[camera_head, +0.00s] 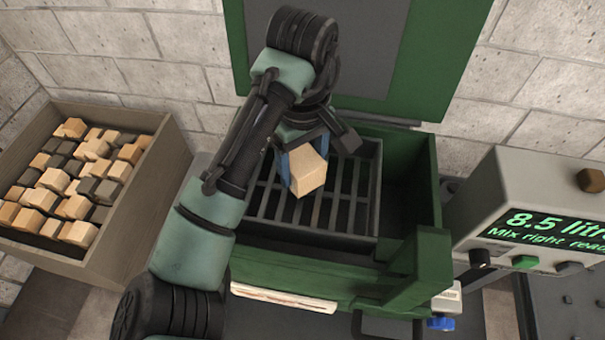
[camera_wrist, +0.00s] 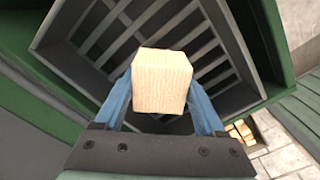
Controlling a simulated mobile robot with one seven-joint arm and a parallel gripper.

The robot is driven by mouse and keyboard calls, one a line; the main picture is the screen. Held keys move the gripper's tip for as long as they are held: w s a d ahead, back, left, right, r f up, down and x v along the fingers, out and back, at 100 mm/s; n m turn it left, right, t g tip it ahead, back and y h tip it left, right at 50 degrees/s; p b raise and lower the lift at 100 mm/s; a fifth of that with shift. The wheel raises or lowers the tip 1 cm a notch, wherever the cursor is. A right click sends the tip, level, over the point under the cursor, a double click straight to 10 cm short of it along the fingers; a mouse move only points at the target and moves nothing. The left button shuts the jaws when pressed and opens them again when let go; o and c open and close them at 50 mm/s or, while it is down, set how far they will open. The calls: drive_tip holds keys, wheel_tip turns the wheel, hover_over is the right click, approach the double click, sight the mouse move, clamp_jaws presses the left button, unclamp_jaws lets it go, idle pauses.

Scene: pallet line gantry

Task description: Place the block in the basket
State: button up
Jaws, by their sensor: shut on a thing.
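The block (camera_head: 307,171) is a pale wooden cube. My gripper (camera_head: 304,165) is shut on it, with blue fingers on either side. In the wrist view the block (camera_wrist: 161,80) sits between the two blue fingertips (camera_wrist: 160,98). The basket (camera_head: 272,204) is a dark grey slatted tray inside a green frame. The block is held over the basket in the head view. In the wrist view the basket (camera_wrist: 232,45) lies beyond the block, its slatted floor bare where it shows. Part of the basket is hidden by my arm and the block.
A wooden crate (camera_head: 150,195) full of tan and dark blocks stands at left. A grey control box (camera_head: 530,200) with a green display stands at right. The green frame (camera_head: 425,270) has raised sides around the basket. A green-edged panel (camera_head: 420,60) rises behind it.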

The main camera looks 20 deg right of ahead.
sight(303, 159)
drive_tip(key=shift+f, duration=1.6)
drive_tip(key=shift+f, duration=0.15)
drive_tip(key=o, duration=1.4)
wheel_tip(303, 159, up, 12)
drive_tip(key=shift+r+p, duration=0.15)
drive_tip(key=shift+p, duration=0.85)
